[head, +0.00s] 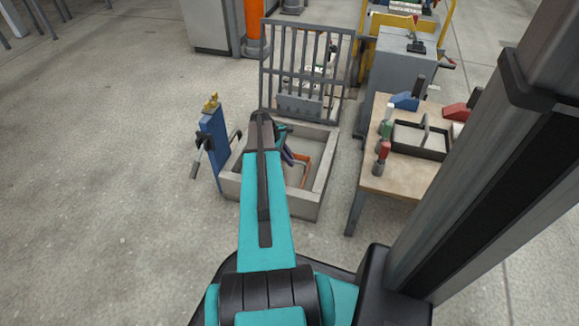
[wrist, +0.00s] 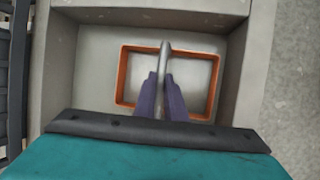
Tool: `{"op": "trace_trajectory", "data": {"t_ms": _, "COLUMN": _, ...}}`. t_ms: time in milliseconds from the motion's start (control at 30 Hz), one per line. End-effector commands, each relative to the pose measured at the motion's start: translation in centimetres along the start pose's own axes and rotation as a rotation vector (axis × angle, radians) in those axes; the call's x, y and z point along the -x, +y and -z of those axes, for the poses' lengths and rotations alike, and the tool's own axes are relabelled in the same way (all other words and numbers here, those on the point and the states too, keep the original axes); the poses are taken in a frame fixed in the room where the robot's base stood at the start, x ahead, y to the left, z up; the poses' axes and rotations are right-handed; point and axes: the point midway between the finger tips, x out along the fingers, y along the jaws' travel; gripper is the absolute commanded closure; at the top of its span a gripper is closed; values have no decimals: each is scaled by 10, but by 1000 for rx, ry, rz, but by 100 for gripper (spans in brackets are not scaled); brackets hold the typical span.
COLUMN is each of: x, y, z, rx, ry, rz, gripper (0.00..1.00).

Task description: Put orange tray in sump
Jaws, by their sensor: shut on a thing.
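The orange tray (wrist: 120,78) is a shallow rectangular frame with a grey bar (wrist: 165,52) across its middle. It is inside the walls of the sump (head: 302,206), a pale concrete-like box. The sump's wall (wrist: 150,17) also shows in the wrist view. My gripper (wrist: 165,82) has its two purple fingers shut on the grey bar. In the head view, part of the tray's orange edge (head: 303,167) shows beside my gripper (head: 288,157), and my arm hides the rest. I cannot tell whether the tray touches the sump floor.
A barred grate (head: 307,60) stands upright behind the sump. A blue post (head: 214,147) with a lever stands at its left. A wooden table (head: 398,180) at the right holds a black divided tray (head: 420,152) and coloured tools. Open floor lies at the left.

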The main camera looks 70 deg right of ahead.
Motion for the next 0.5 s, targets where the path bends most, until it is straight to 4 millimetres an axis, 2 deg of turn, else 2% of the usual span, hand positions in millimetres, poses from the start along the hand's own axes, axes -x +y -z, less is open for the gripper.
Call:
{"op": "trace_trajectory", "data": {"t_ms": 33, "x": -10, "y": -2, "z": 4, "rx": 0, "ry": -1, "rz": 1, "gripper": 100}}
{"op": "trace_trajectory", "data": {"t_ms": 200, "x": -24, "y": -5, "z": 10, "rx": 0, "ry": -1, "rz": 1, "gripper": 100}}
{"op": "trace_trajectory", "data": {"t_ms": 500, "x": -26, "y": -5, "z": 10, "rx": -1, "ry": -1, "rz": 0, "gripper": 100}}
